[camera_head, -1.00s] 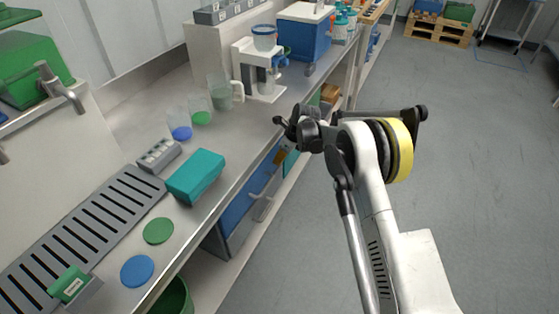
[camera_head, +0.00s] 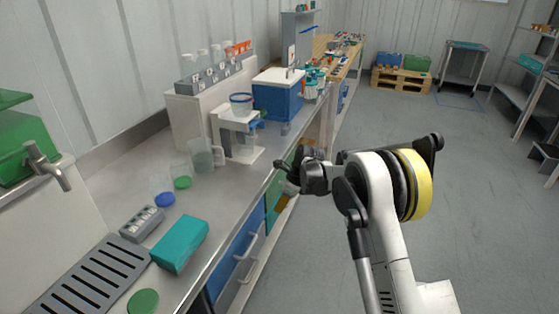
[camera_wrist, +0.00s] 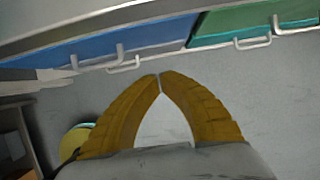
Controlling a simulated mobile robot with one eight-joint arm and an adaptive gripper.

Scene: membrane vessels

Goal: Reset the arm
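My gripper (camera_head: 281,168) is at the end of my folded arm, beside the front edge of the steel bench and over the aisle. In the wrist view its two yellow-brown fingers (camera_wrist: 159,76) meet at the tips. No object shows between the tips. A pale patch fills the gap behind them, and I cannot tell what it is. Blue (camera_wrist: 130,45) and green (camera_wrist: 255,22) drawer fronts with pale handles lie beyond the fingertips, apart from them.
The bench holds a teal box (camera_head: 180,244), a grey block (camera_head: 142,224), cups (camera_head: 201,155), a white filter stand (camera_head: 240,135) and a blue cooler (camera_head: 278,97). A green disc (camera_head: 143,301) lies near the front. The grey floor (camera_head: 470,190) to the right is clear.

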